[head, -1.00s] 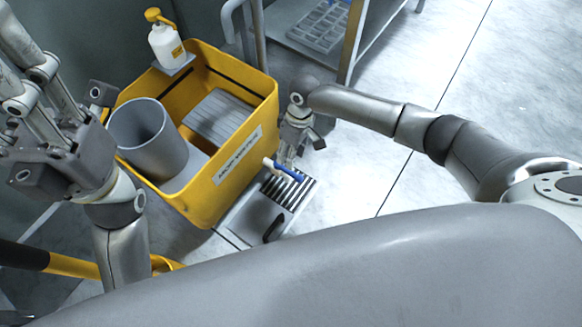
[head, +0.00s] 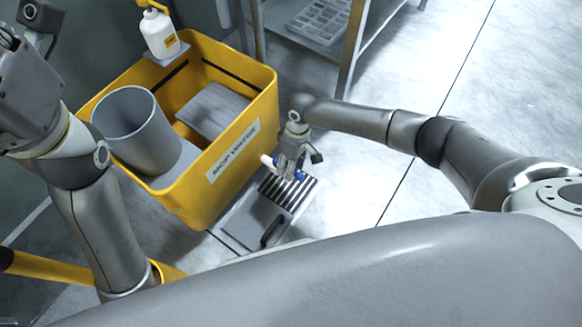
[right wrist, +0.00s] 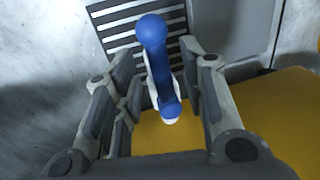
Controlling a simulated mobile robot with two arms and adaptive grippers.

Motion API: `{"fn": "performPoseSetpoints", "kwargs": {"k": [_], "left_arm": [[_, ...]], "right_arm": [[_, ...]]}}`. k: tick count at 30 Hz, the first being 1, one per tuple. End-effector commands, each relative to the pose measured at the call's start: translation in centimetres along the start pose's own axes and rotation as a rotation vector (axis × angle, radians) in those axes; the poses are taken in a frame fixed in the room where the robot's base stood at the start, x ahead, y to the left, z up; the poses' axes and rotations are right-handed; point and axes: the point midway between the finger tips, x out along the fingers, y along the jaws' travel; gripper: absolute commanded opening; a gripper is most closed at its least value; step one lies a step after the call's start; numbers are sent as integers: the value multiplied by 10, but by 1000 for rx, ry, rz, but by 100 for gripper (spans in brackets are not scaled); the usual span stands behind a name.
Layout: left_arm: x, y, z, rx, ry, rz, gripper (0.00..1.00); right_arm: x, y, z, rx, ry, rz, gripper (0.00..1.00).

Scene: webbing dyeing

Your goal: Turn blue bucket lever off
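The blue lever (right wrist: 158,65) has a round blue knob at one end and a blue-and-white end at the other. It lies between the fingers of my right gripper (right wrist: 160,75) in the right wrist view, with gaps showing on both sides. In the head view my right gripper (head: 292,165) is low beside the yellow bucket (head: 228,170), over a slatted grey plate. It partly hides the lever, leaving a white tip and bits of blue. My left gripper (head: 25,95) is at the upper left, partly cut off, and its fingers are unclear.
A grey cylinder (head: 135,125) stands in the yellow bucket. A white bottle with a yellow pump (head: 160,35) stands at its back corner. The slatted plate (head: 255,215) lies in front. A metal shelf (head: 315,25) stands behind. The floor to the right is clear.

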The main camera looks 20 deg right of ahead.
Motion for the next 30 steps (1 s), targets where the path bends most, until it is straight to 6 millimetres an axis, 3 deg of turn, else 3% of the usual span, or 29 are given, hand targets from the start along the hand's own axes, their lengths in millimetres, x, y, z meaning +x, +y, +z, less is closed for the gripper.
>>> {"fn": "performPoseSetpoints", "kwargs": {"k": [10, 19, 30], "left_arm": [[2, 0, -1, 1, 6, 2, 40], [2, 0, -1, 0, 6, 3, 40], [4, 0, -1, 0, 7, 2, 40]], "right_arm": [[3, 0, 0, 0, 0, 0, 38], [3, 0, 0, 0, 0, 0, 0], [2, 1, 2, 0, -1, 0, 0]]}}
